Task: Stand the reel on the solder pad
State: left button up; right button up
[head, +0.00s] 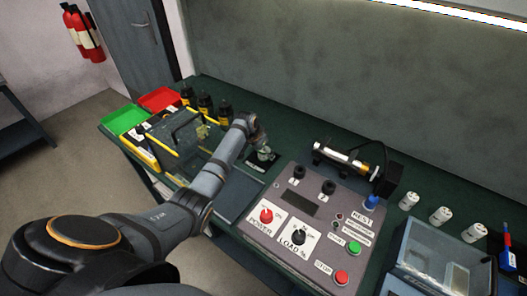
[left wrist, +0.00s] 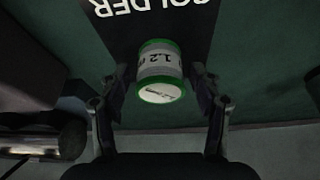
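The reel (left wrist: 160,70) is a small grey and white cylinder with green rims and a "1.2" label. In the left wrist view it sits between the two fingers of my left gripper (left wrist: 160,95), over the dark solder pad (left wrist: 190,25) with its white "SOLDER" lettering. A dark gap shows beside the reel, and the fingers look apart from it. In the head view my left gripper (head: 262,146) is low over the bench, left of the control panel, and partly hides the reel (head: 264,154) and the pad (head: 258,166). My right gripper is not in view.
The grey control panel (head: 315,210) with knobs and buttons stands close to the right of the pad. A black and yellow tool carrier (head: 180,135) and dark bottles (head: 205,103) stand to the left. A metal pump tube (head: 340,155) lies behind the panel.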

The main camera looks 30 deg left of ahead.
pick_arm(q)
jog(key=shift+r, duration=0.3)
jog(key=v, duration=1.1)
jog(key=shift+r, duration=0.35)
jog(key=shift+s+r, duration=0.1)
jog(key=shift+s, duration=0.05)
